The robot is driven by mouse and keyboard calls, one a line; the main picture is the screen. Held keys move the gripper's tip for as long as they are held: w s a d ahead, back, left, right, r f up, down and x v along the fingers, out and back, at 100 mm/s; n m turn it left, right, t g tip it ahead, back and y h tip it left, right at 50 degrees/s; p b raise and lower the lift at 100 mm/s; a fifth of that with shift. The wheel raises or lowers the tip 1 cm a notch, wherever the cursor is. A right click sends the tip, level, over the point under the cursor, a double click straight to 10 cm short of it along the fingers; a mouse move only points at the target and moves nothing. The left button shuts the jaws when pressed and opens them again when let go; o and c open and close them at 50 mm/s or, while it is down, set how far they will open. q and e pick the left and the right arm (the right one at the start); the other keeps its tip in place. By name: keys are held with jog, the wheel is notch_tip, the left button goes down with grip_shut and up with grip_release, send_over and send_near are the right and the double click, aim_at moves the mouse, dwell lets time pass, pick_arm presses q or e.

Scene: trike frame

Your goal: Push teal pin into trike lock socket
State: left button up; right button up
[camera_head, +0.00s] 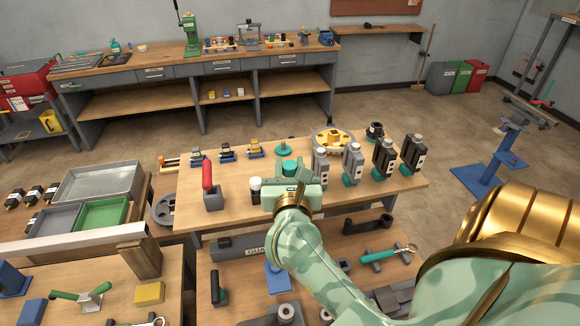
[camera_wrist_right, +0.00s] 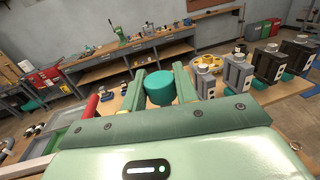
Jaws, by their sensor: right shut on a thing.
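The teal pin (camera_head: 290,167) shows as a short teal cylinder over the middle workbench. My right gripper (camera_head: 290,178) is shut on it. In the right wrist view the teal pin (camera_wrist_right: 160,89) stands between the two pale green fingers, its round top facing up. Its lower end is hidden behind the gripper body, so I cannot tell whether it touches anything. I cannot make out the trike lock socket for certain. My left gripper is not in view.
A row of grey and black blocks (camera_head: 352,160) with teal bases stands right of the gripper. A red-handled tool (camera_head: 208,185) and a white-topped black piece (camera_head: 255,188) stand left. A teal disc (camera_head: 283,149) and a yellow gear (camera_head: 333,141) are behind.

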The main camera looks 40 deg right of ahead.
jog(key=shift+r+p, duration=1)
jog(key=shift+r, duration=0.3)
